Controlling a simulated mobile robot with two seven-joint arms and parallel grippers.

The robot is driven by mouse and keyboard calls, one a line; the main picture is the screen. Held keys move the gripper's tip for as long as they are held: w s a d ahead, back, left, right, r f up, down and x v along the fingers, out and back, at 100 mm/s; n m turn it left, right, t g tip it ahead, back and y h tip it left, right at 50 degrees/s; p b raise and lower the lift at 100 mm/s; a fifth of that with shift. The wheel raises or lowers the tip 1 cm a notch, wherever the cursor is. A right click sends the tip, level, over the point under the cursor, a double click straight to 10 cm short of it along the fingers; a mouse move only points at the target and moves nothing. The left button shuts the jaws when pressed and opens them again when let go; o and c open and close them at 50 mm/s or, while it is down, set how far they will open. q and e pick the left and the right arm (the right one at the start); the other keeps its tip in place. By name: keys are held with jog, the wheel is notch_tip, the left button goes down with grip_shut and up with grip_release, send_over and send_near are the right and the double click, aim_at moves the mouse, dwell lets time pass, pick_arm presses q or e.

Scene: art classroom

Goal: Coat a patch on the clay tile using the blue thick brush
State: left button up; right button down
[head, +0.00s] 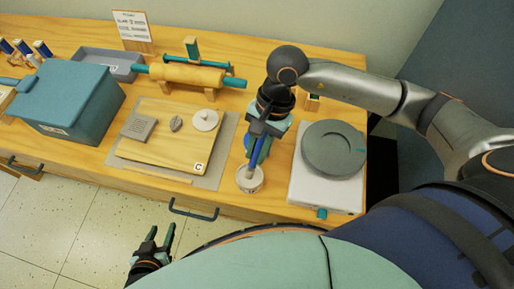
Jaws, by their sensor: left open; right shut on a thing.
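My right gripper (262,130) is shut on the blue brush (264,148), which points down. The brush's lower end is at the mouth of a small white cup (249,186); I cannot tell whether the bristles touch what is inside. A grey, ridged square piece (139,127), which looks like the clay tile, lies flat on the left of a wooden board (165,152). My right gripper is to the right of the board, well apart from the tile. My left gripper (158,238) is open and empty, low in front of the bench.
A rolling pin (185,75) and grey tray (105,64) lie behind. A blue-green bin (70,100) stands left. A grey turntable (334,148) is right of the cup.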

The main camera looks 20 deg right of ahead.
aim_at(257, 145)
jog(key=shift+f+b, duration=0.45)
jog(key=shift+b, duration=0.05)
dwell(0.7)
jog(key=shift+s+f+b, duration=0.1)
jog(key=shift+f+b, duration=0.1)
jog(key=shift+b, duration=0.25)
dwell(1.5)
jog(key=shift+r, duration=0.1)
jog(key=shift+r+p, duration=1.6)
jog(key=shift+r, duration=1.95)
jog(key=shift+w+d+r+n, duration=0.1)
jog(key=shift+w+d+n, duration=0.35)
jog(key=shift+n, duration=0.15)
jog(key=w+d+r+n+g+h, duration=0.2)
jog(key=w+d+r+n, duration=0.2)
jog(key=d+n, duration=0.3)
jog(key=shift+d+n+h, duration=0.15)
jog(key=shift+n+h, duration=0.25)
jog(key=shift+n, duration=0.6)
jog(key=shift+w, duration=0.15)
